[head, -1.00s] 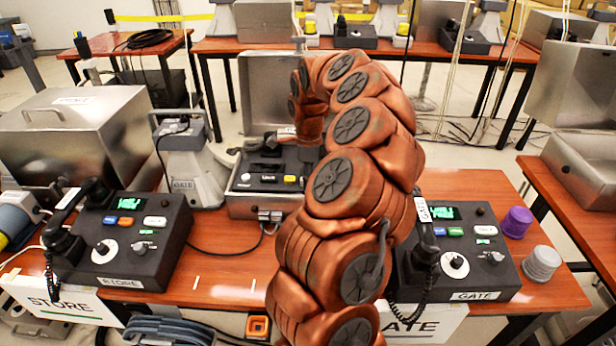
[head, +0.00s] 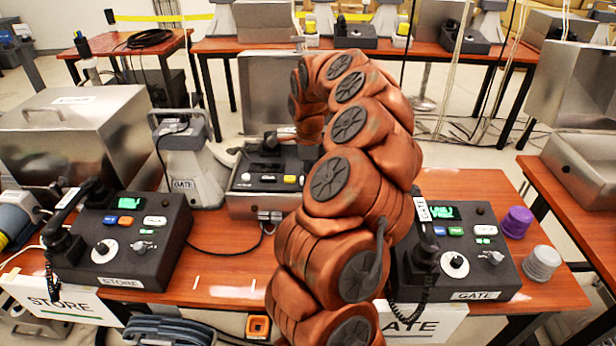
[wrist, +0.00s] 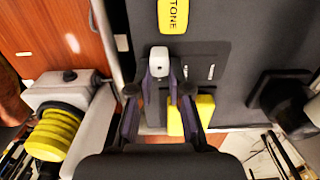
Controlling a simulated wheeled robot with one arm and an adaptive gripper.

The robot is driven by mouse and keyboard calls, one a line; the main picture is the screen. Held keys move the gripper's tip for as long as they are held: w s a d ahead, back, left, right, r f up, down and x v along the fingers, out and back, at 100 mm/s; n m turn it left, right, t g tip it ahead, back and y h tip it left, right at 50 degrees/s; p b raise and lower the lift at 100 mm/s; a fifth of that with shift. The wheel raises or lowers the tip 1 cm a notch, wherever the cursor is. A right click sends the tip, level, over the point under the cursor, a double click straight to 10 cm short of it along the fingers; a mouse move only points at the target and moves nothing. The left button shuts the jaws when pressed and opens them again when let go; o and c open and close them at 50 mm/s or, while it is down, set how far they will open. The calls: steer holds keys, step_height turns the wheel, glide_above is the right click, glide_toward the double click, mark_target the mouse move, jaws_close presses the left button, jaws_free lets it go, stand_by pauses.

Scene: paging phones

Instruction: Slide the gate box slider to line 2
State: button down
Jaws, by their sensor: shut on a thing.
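The gate box (head: 240,207) is an open metal case with a dark panel, at the middle of the front table in the head view. In the wrist view, the dark panel (wrist: 225,45) has a yellow TONE button (wrist: 173,15) and short white line marks (wrist: 211,72). My gripper (wrist: 158,92) is over this panel, its two dark fingers closed around a pale grey block (wrist: 158,62), which looks like the slider knob. Its slot and the line numbers cannot be read. In the head view my arm partly covers the box.
A STORE phone console (head: 125,245) stands left and a GATE phone console (head: 465,262) right, both with corded handsets. Purple (head: 517,221) and grey (head: 541,262) knobbed cylinders stand at the right. A yellow ribbed part (wrist: 58,132) lies left of the box in the wrist view.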

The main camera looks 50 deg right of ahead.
steer(key=shift+w+d, duration=0.85)
steer(key=shift+d, duration=0.2)
steer(key=c, duration=1.1)
jaws_free()
step_height(320, 180, up, 12)
